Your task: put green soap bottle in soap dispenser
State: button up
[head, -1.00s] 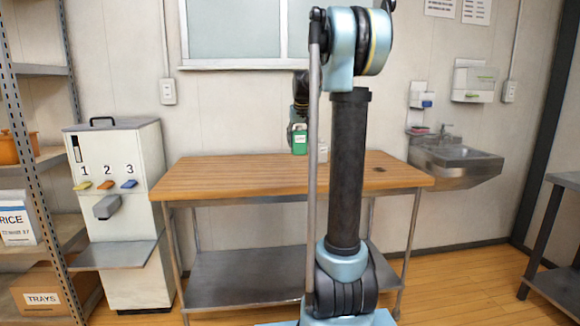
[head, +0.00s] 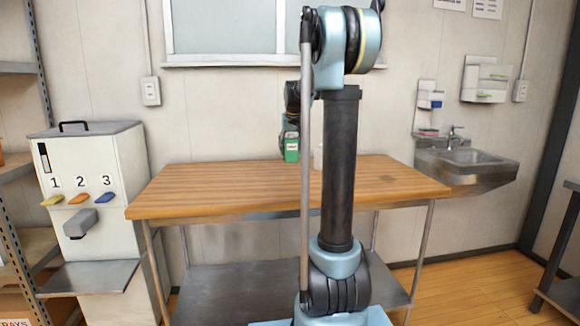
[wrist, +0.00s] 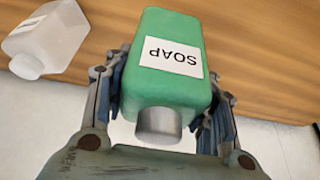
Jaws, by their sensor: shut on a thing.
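The green soap bottle (wrist: 160,92), with a white SOAP label and a grey cap, is held between the fingers of my gripper (wrist: 168,98) in the wrist view. The gripper is shut on its sides, and the cap points toward the wrist. In the head view the green bottle (head: 291,150) shows over the back part of the wooden table; its gap to the tabletop is not clear. A white wall unit with a blue part (head: 430,100), above the sink, looks like the soap dispenser. It is far to the right of the bottle.
A whitish translucent bottle (wrist: 47,40) is near the green one; my arm partly hides it in the head view. The wooden table (head: 215,190) is otherwise mostly clear. A sink (head: 470,160) and another white dispenser (head: 485,80) are at right, a numbered machine (head: 90,160) at left.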

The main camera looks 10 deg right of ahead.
aim_at(293, 139)
jog(key=shift+d+f, duration=0.15)
jog(key=shift+f, duration=2.85)
jog(key=o, duration=1.3)
jog(key=shift+c, duration=0.2)
jog(key=shift+r, duration=0.1)
jog(key=v, duration=1.2)
jog(key=shift+s, duration=0.15)
